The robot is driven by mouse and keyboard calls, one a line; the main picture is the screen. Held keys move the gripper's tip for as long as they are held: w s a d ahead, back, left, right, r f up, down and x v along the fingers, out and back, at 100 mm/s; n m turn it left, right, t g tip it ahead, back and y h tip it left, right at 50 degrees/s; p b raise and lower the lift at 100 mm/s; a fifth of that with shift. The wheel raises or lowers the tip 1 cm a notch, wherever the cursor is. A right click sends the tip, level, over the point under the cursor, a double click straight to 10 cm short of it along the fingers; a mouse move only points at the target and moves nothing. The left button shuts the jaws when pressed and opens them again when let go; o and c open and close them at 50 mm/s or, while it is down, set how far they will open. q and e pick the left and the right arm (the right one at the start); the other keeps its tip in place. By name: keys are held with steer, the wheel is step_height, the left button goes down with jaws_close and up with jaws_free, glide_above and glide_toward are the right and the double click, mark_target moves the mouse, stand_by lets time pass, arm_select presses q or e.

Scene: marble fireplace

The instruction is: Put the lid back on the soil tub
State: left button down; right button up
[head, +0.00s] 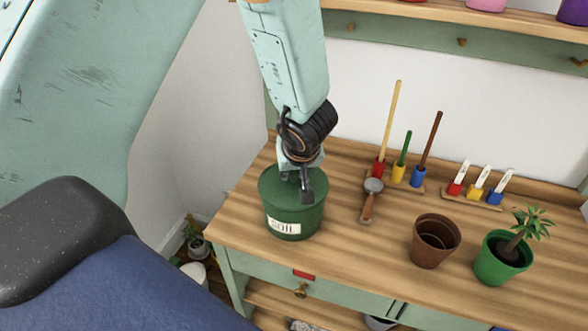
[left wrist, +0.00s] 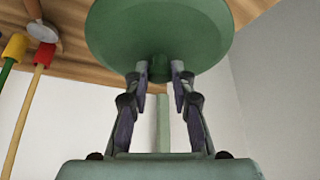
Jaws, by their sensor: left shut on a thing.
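The green soil tub (head: 297,222), with a white label reading "soil", stands upright near the left front of the wooden bench. Its round green lid (head: 274,188) lies level at the tub's mouth, and I see no clear gap between them. My left gripper (head: 297,180) points down from above and is shut on the lid's knob. In the left wrist view the two fingers (left wrist: 159,75) stand on either side of the knob (left wrist: 159,68) under the broad disc of the lid (left wrist: 160,30). My right gripper is not in view.
A scoop (head: 369,200) lies just right of the tub on the bench (head: 345,250). Tools stand in red, yellow and blue holders behind it. An empty brown pot (head: 435,241) and a green pot with a plant (head: 501,258) stand farther right.

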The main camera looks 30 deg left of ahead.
arm_select(q)
steer(key=c, duration=1.1)
jaws_free()
steer(key=shift+o, duration=0.3)
steer(key=o, duration=0.5)
steer(key=shift+c, duration=0.2)
steer(key=shift+r, duration=0.15)
steer(key=shift+r+p, duration=3.4)
steer(key=shift+p, duration=1)
